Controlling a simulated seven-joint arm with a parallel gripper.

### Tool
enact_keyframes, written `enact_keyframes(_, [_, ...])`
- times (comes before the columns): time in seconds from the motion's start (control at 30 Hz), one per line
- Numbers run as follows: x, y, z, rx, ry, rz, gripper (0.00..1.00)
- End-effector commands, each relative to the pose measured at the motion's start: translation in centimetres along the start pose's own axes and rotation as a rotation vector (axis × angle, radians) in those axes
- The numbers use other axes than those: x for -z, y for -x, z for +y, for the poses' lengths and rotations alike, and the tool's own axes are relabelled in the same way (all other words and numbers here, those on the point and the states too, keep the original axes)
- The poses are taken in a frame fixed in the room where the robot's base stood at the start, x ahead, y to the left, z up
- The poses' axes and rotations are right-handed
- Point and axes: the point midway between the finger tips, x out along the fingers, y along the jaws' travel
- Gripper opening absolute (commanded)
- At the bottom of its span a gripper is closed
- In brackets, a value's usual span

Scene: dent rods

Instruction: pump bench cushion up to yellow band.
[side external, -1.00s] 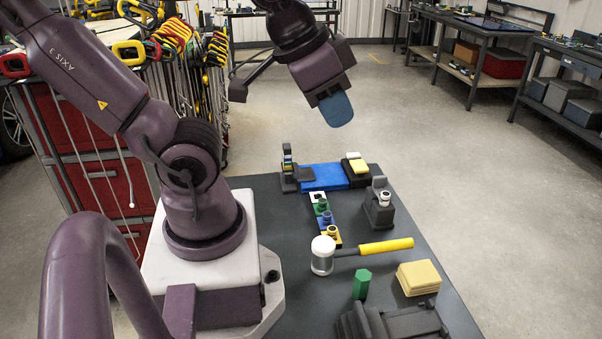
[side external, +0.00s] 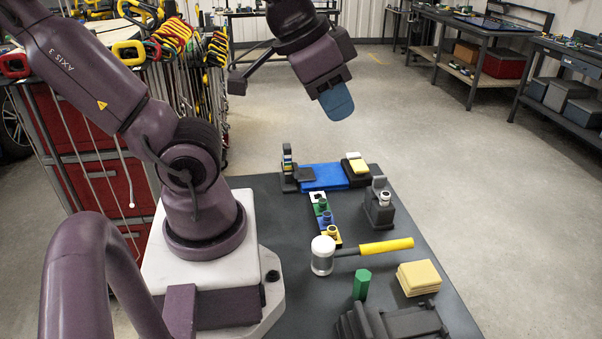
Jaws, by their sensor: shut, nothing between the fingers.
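A flat blue cushion-like pad (side external: 325,177) lies at the far end of the dark bench, with a dark grey block (side external: 304,174) at its left end. Beside that, an upright dark post (side external: 288,166) carries several coloured bands; the bands are too small to read surely. My gripper (side external: 337,103) hangs high above the far end of the bench, well clear of the pad. Its blue end is shut and empty.
A black block with yellow and white pieces (side external: 356,166) is at the pad's right. A strip of coloured pegs (side external: 325,218), a grey stand (side external: 380,204), a yellow-handled mallet (side external: 385,246), a green hexagonal peg (side external: 362,284) and yellow slabs (side external: 420,277) stand nearer.

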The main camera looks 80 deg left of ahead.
Motion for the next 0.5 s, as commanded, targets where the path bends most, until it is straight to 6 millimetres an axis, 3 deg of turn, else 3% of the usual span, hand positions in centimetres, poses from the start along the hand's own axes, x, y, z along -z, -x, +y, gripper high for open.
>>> enact_keyframes(0.5, [-0.21,-0.37,0.00,0.000,0.000,-0.001,0.00])
